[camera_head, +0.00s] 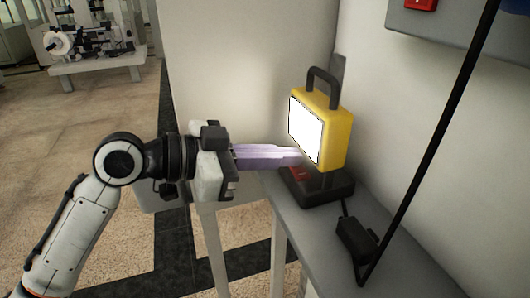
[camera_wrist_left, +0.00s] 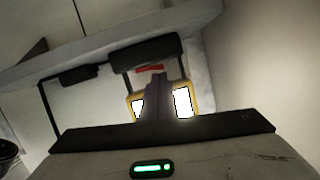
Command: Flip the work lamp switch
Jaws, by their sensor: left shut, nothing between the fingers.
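The work lamp (camera_head: 339,125) is yellow with a black handle and a bright white lit panel. It stands upright on a dark base (camera_head: 322,190) on a grey shelf. A red switch (camera_head: 299,174) sits on the base, below the panel. My left gripper (camera_head: 300,156) is shut and empty, with its purple fingers pointing right, tips just in front of the lamp's lower edge and above the switch. I cannot tell whether they touch. In the left wrist view the lamp (camera_wrist_left: 183,103) is partly hidden behind the fingers, and the red switch (camera_wrist_left: 149,69) shows beyond them. My right gripper is not in view.
The grey shelf (camera_head: 301,226) runs along the wall at the right. A black box (camera_head: 356,240) with a cable lies on it, and a black pole (camera_head: 428,150) crosses in front. A grey box with a red part (camera_head: 421,4) is on the wall. The floor at left is open.

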